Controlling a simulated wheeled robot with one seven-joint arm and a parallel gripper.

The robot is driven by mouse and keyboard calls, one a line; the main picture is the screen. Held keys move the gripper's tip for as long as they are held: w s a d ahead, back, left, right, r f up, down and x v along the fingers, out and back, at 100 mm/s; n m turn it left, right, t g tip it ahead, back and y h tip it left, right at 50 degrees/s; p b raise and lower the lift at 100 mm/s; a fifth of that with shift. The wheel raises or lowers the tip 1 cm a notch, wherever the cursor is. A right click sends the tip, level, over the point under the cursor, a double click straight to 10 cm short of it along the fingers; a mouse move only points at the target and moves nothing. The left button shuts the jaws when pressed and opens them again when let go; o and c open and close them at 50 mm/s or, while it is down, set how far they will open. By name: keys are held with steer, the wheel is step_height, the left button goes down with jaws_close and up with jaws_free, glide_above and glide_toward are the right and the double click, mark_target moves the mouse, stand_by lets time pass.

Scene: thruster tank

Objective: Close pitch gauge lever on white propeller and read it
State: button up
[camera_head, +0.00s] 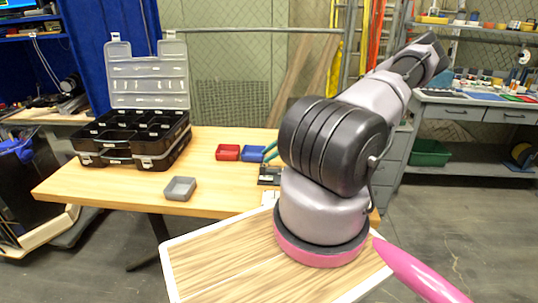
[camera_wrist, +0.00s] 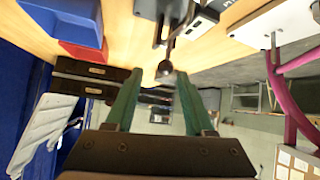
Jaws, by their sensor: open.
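My gripper shows in the wrist view (camera_wrist: 158,76) as two green fingers, open and apart with nothing held between them. In the head view its green fingers (camera_head: 271,150) show just left of my arm, above the table's far right part. A small dark rod with a rounded grey end (camera_wrist: 165,70), perhaps the gauge lever, shows between the fingertips in the wrist view, not visibly touched. A grey-and-dark device (camera_wrist: 198,14) stands beside it. In the head view a dark device (camera_head: 268,174) sits below the fingers, partly hidden by my arm. I cannot make out the white propeller or any reading.
A red tray (camera_head: 228,152) and a blue tray (camera_head: 252,154) stand close left of my gripper. A grey tray (camera_head: 180,188) is nearer the front edge. A black organizer case (camera_head: 132,140) with a raised clear lid fills the left. The wooden table (camera_head: 215,185) is bare between them.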

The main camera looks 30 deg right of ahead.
steer(key=v, duration=1)
steer(key=shift+d+r, duration=0.2)
steer(key=shift+d, duration=0.05)
steer(key=shift+s, duration=0.1)
steer(key=shift+f, duration=0.1)
